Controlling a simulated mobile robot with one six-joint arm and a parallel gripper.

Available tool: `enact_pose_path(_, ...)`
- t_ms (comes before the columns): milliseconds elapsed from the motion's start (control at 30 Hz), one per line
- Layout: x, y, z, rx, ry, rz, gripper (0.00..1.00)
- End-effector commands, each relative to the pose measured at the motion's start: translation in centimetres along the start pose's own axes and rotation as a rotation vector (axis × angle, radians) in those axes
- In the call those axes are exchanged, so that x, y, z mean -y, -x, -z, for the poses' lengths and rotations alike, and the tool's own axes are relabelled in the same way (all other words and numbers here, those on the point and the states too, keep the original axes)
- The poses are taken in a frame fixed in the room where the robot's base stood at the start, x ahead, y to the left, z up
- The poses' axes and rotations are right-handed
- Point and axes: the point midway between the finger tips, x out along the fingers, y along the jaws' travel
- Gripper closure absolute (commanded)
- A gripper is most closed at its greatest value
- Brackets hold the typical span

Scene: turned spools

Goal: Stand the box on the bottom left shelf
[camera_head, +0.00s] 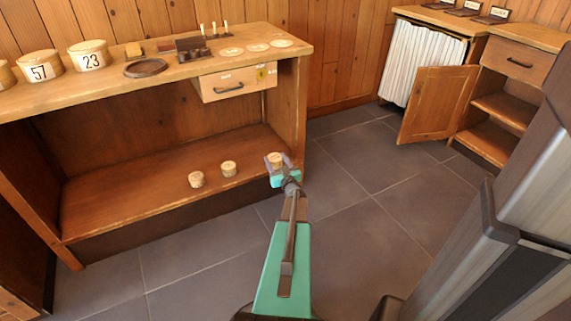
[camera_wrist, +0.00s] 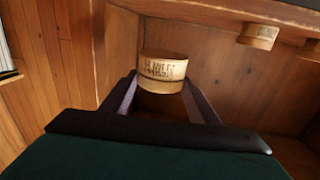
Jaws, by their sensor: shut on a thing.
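My gripper (camera_head: 277,166) is shut on a small round wooden box (camera_head: 275,158) at the right end of the bench's bottom shelf (camera_head: 130,190). In the wrist view the box (camera_wrist: 163,66) sits between the two fingers (camera_wrist: 160,88), with dark lettering on its side that I cannot read. That view appears upside down. I cannot tell whether the held box touches the shelf or hangs just above it. Two similar round boxes stand on the same shelf to the left, one nearer (camera_head: 228,169) and one farther (camera_head: 196,180).
The bench's right side panel (camera_head: 289,110) stands close to my gripper. A drawer (camera_head: 236,83) hangs above the shelf. The benchtop (camera_head: 110,80) carries numbered round boxes and small items. The shelf's left part is bare. A cabinet with an open door (camera_head: 437,103) stands right.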

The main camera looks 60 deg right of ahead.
Motion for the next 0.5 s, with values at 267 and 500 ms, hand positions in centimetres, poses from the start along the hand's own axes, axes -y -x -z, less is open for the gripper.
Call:
enact_pose_path(267,9.8,-1.2,5.8,-0.003,0.003,0.178,0.67)
enact_pose_path(500,19.0,-1.1,10.4,-0.002,0.002,0.351,0.67)
